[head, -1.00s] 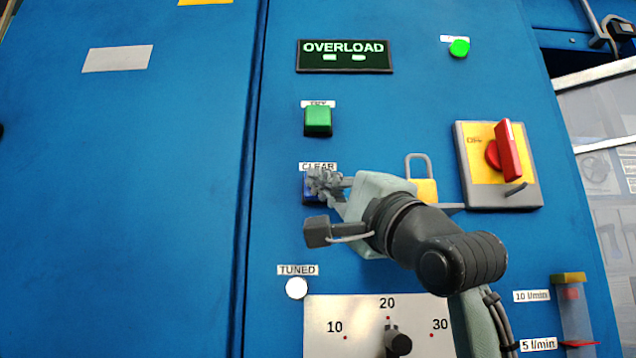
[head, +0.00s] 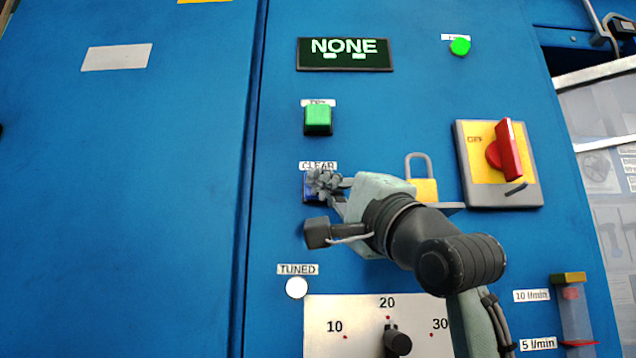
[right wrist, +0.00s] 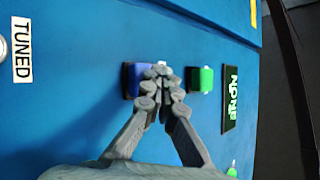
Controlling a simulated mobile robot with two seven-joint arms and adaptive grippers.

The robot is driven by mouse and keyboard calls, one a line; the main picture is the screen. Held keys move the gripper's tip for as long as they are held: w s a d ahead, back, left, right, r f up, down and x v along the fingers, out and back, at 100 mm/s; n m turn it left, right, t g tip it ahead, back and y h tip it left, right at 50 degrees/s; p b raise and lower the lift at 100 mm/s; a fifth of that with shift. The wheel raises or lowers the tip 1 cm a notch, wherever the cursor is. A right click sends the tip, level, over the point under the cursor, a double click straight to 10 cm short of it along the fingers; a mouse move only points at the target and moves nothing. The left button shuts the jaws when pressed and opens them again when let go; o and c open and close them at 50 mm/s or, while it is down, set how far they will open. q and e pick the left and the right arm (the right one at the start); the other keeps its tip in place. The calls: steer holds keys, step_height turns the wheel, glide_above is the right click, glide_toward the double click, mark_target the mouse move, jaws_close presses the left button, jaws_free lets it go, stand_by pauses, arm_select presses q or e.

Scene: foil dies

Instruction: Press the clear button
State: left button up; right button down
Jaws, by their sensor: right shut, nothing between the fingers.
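The blue clear button (head: 308,190) sits on the blue panel under the CLEAR label (head: 318,167). My right gripper (head: 322,183) is shut and empty, its fingertips in front of the button and covering most of it. In the right wrist view the closed fingertips (right wrist: 160,78) overlap the right part of the blue button (right wrist: 132,80); whether they touch it I cannot tell for sure. The display (head: 345,54) reads NONE in the head view, and also shows in the right wrist view (right wrist: 231,100). My left gripper is not in view.
A green button (head: 318,120) is above the clear button. A yellow padlock (head: 424,191) and a red rotary switch (head: 508,150) are to the right. Below are the white TUNED lamp (head: 297,288) and a dial plate (head: 325,310) with a black knob (head: 397,343). The left panel is mostly bare.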

steer(key=shift+s, duration=0.75)
steer(key=s, duration=0.5)
steer(key=shift+f, duration=0.1)
stand_by(0.8)
